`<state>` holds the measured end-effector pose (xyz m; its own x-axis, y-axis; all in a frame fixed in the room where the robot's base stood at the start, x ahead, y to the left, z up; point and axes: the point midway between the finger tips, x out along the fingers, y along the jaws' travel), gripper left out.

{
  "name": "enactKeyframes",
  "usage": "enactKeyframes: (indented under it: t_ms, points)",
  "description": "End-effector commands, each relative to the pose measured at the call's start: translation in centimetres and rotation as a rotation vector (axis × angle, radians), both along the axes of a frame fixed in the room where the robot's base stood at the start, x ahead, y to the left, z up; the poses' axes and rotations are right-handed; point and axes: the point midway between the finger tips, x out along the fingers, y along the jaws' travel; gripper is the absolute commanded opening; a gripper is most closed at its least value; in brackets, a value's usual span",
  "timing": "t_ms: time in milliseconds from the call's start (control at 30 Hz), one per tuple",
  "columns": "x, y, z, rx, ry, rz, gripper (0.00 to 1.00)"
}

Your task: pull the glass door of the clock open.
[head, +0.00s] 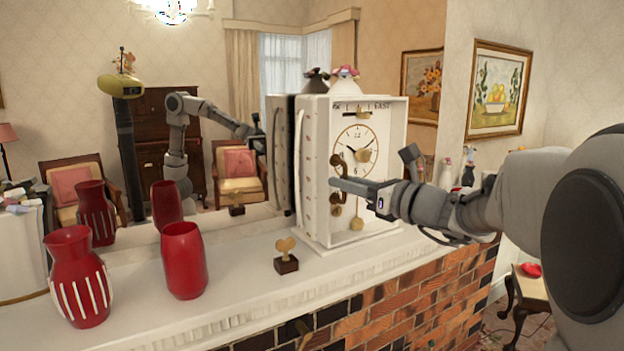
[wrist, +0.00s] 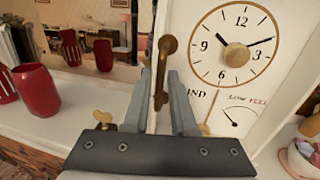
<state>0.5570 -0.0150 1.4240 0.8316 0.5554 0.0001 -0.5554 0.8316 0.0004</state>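My gripper (head: 338,184) is at the front of the clock by this handle. In the wrist view my gripper (wrist: 156,78) has its two grey fingers apart, with the handle's lower part between them. I cannot tell whether either finger touches it.
A figurine (head: 345,80) sits on top of the clock. A small block with a gold heart (head: 286,263) stands left of it on the white mantel (head: 235,270). Two red vases, one striped (head: 78,280) and one plain (head: 185,262), stand further left. A mirror behind reflects them.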

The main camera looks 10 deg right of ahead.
Motion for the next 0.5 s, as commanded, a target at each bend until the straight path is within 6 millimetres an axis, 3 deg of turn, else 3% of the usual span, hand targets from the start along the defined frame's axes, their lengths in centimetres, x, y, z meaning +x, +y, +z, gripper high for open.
enactKeyframes:
  t_ms: [333, 367, 500]
  points:
    - [0.45, 0.31, -0.01, 0.0, 0.0, 0.0, 0.24]
    - [0.45, 0.31, -0.01, 0.0, 0.0, 0.0, 0.23]
    - [0.43, 0.31, 0.0, 0.0, 0.0, 0.0, 0.0]
